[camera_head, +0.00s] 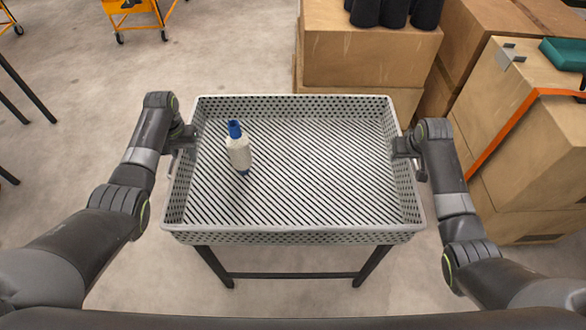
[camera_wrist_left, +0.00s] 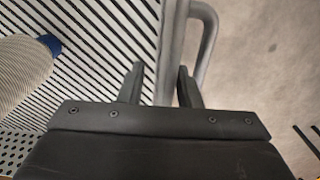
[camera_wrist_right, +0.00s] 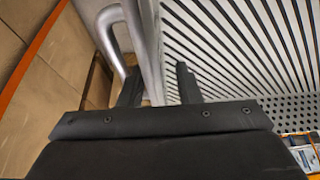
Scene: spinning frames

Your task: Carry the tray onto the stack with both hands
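The grey tray (camera_head: 290,237) has perforated walls and a slatted floor, and sits level in the middle of the head view. Slatted floor shows between rim and inner finger in both wrist views.
A dark-legged stand (camera_head: 290,275) is below the tray. Stacked cardboard boxes (camera_head: 365,57) rise behind it, black cylinders (camera_head: 385,10) on top. More boxes (camera_head: 535,130) with an orange strap crowd the right. An orange cart (camera_head: 140,15) stands far left; concrete floor (camera_head: 80,100) lies open there.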

